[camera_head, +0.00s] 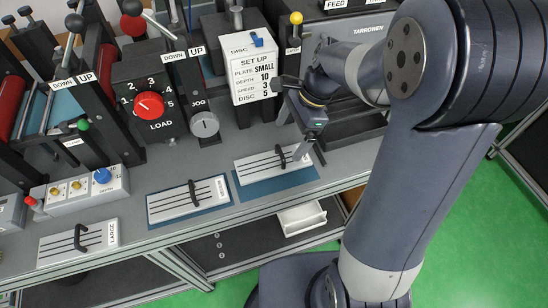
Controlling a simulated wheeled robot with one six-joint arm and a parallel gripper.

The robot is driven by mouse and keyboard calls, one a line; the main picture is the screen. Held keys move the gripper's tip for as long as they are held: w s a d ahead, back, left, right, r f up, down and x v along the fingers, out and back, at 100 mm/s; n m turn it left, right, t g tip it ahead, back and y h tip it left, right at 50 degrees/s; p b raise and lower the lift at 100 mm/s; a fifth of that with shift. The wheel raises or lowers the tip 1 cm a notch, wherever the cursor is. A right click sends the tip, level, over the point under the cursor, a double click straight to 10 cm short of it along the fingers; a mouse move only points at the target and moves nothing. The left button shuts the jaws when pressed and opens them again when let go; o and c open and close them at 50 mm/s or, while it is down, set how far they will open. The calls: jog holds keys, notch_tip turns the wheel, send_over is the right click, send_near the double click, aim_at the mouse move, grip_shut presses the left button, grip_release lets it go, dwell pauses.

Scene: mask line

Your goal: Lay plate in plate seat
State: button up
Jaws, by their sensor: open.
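Three pale plates with dark slots and black handles lie along the bench front. The left plate (101,236) is marked LARGE. The middle plate (212,193) and the right plate (248,167) lie on blue mats; their end labels are too small to read surely. My gripper (303,150) is open, pointing down at the right end of the right plate, close to its black handle (281,155). I cannot tell whether it touches the plate. The plate seat cannot be picked out surely; my arm hides part of the TARROWEN machine (352,32).
A set-up card (251,68) reads plate SMALL, depth 10, speed 3, disc 5. A red LOAD knob (149,105), a JOG knob (204,124) and levers stand behind the plates. A button box (75,191) is at left. A white tray (301,218) sits below the bench.

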aim_at(271, 162)
jog(key=x, duration=0.9)
jog(key=shift+a+r, duration=0.1)
jog(key=shift+a, duration=0.25)
jog(key=shift+c, duration=0.3)
jog(key=shift+r, duration=0.1)
jog(key=c, duration=1.4)
